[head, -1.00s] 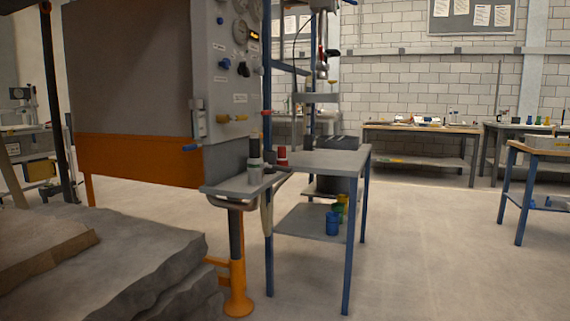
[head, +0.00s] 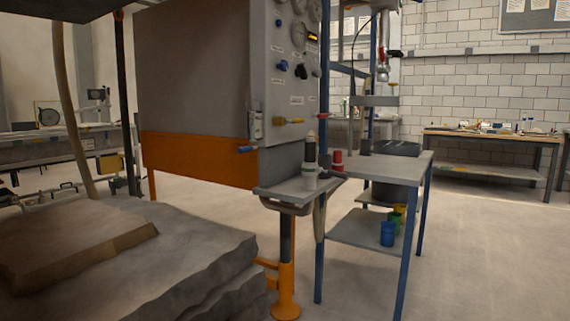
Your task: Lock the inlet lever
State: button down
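A grey control cabinet (head: 195,72) with an orange lower band (head: 198,162) stands left of centre. Its narrow right-hand panel (head: 289,92) carries gauges, knobs and small white labels too small to read. A blue-ended handle (head: 247,149) sticks out at the panel's lower left edge. A yellow handle (head: 290,121) sits on the lower part of the panel. I cannot tell which of these, if either, is the inlet lever, or whether it is locked. My gripper does not show in the head view.
Stacked rock slabs (head: 170,260) fill the lower left. A small shelf (head: 287,192) on an orange-footed post (head: 286,300) holds a grey-and-black bottle (head: 310,160). A blue-legged table (head: 405,168) stands right of it. Open floor (head: 480,245) lies to the right.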

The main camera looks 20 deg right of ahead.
aim_at(343, 176)
jog(key=u, duration=0.25)
jog(key=i, duration=0.95)
jog(key=z, duration=0.7)
